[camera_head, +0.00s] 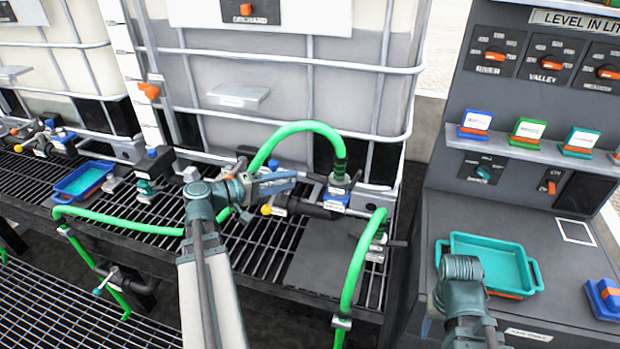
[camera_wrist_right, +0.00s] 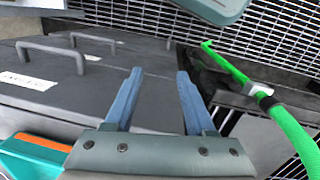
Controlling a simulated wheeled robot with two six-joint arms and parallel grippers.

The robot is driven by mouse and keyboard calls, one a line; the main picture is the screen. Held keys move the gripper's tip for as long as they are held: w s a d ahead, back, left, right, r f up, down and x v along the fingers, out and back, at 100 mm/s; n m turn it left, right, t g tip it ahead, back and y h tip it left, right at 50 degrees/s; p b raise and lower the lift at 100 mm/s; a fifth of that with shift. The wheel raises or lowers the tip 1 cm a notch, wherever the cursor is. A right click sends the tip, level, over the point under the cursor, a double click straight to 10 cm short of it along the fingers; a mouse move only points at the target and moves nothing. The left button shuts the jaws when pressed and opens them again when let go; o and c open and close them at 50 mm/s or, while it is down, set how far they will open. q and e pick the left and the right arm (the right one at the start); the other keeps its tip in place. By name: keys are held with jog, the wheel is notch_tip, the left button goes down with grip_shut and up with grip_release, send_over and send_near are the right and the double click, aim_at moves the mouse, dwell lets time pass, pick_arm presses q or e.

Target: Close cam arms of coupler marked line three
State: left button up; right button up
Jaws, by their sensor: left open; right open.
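A coupler (camera_head: 340,187) with a grey body, a blue part and a small white tag joins the green hose (camera_head: 310,126) to a dark pipe below the grey tank. Its tag is too small to read, and I cannot tell how its cam arms stand. My left gripper (camera_head: 292,181) is open, its blue fingers pointing right, just left of this coupler and seemingly apart from it. Another hose end with a fitting (camera_head: 377,243) stands lower right. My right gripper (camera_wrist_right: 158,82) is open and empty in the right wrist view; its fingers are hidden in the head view.
A teal tray (camera_head: 468,244) sits on the grey console at right, with a blue block (camera_head: 605,296) beside it. A blue tray (camera_head: 70,190) lies on the grating at left. Green hose crosses the grating's front. Black panels with handles (camera_wrist_right: 90,38) lie below my right gripper.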

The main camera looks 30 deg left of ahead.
aim_at(310, 174)
pick_arm(q)
jog(key=x, duration=0.7)
jog(key=shift+w+b, duration=0.1)
jog(key=shift+b, duration=0.3)
grip_shut()
